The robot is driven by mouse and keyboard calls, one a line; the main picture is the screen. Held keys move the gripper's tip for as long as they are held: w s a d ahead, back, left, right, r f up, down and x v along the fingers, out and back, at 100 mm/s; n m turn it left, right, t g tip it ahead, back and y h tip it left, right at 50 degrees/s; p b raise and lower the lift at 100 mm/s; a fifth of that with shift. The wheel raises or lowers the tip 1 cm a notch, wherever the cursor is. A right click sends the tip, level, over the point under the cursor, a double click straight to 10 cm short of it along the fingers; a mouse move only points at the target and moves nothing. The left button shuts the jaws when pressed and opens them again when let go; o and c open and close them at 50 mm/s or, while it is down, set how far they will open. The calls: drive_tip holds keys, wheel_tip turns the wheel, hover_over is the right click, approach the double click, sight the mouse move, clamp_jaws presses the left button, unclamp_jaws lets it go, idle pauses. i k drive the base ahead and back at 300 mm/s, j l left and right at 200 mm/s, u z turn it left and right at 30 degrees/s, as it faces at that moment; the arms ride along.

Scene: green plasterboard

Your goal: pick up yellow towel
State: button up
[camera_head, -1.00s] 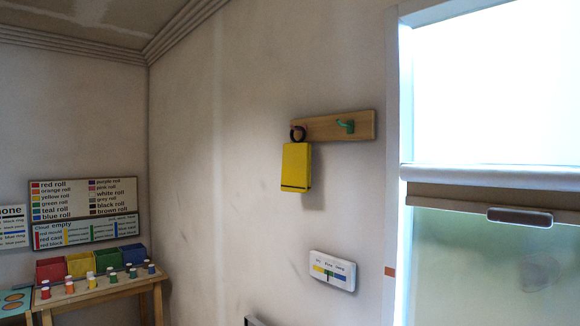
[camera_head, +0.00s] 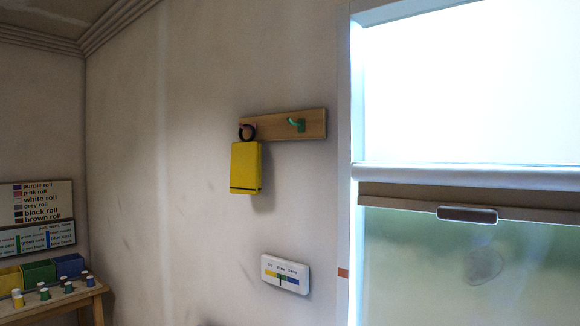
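The yellow towel (camera_head: 245,167) hangs flat against the wall, left of the picture's middle. It has a thin dark stripe near its lower edge. A dark ring (camera_head: 247,132) shows just above it, at the left end of a wooden rack (camera_head: 285,125).
A window (camera_head: 460,90) with a blind fills the right side. A small white panel (camera_head: 285,274) is on the wall below the towel. A wooden table (camera_head: 75,302) with coloured bins (camera_head: 39,273) and several rolls stands at lower left, under a sign board (camera_head: 38,205).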

sight(245, 158)
drive_tip(key=i+j+z, duration=0.2)
drive_tip(key=j+z, duration=0.15)
drive_tip(key=i+j+z, duration=0.1)
drive_tip(key=j+z, duration=0.2)
drive_tip(key=i+j+z, duration=0.1)
drive_tip(key=j+z, duration=0.25)
drive_tip(key=j, duration=0.15)
drive_tip(key=j+z, duration=0.3)
drive_tip(key=j, duration=0.15)
